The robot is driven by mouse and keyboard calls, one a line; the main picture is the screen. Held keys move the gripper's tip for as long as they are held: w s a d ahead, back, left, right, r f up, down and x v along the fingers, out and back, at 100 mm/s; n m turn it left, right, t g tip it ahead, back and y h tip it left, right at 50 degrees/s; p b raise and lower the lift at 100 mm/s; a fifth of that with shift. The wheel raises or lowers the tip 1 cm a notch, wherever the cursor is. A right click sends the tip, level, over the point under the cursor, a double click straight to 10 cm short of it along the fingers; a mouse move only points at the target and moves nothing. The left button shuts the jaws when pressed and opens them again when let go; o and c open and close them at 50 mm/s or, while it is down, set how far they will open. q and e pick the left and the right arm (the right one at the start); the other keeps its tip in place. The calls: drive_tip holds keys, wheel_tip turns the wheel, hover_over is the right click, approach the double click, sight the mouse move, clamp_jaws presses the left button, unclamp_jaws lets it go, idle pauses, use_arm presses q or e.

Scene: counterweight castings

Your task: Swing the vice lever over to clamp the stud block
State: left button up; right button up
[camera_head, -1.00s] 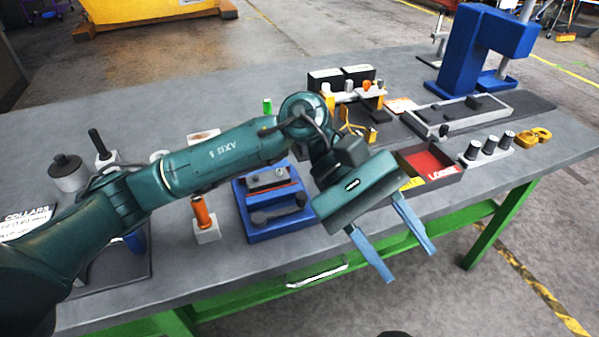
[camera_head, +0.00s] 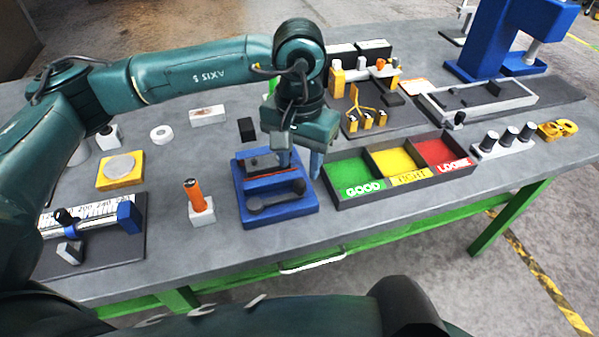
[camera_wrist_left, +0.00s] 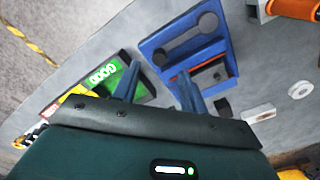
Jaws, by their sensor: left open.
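The blue vice (camera_head: 243,188) sits near the table's front edge. Its dark lever (camera_head: 277,197), a bar with a round knob at each end, lies across the front part. It also shows in the left wrist view (camera_wrist_left: 184,39). A grey block (camera_head: 261,163), seemingly the stud block, sits behind a red strip in the vice, partly hidden by my gripper. My left gripper (camera_head: 301,163) points down over the vice's back right side, open and empty. In the left wrist view its fingers (camera_wrist_left: 159,70) straddle the vice's edge, apart from the lever. My right gripper is out of view.
A sorting tray (camera_head: 388,192) with green, yellow and red compartments stands close right of the vice. An orange-handled tool in a white block (camera_head: 202,215) stands to its left. A small black block (camera_head: 246,130) lies behind. Bare table lies in front of the vice.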

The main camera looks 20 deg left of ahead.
sight(300, 183)
use_arm(q)
drive_tip(key=shift+f+p, duration=0.35)
drive_tip(key=shift+f, duration=2.2)
clamp_jaws()
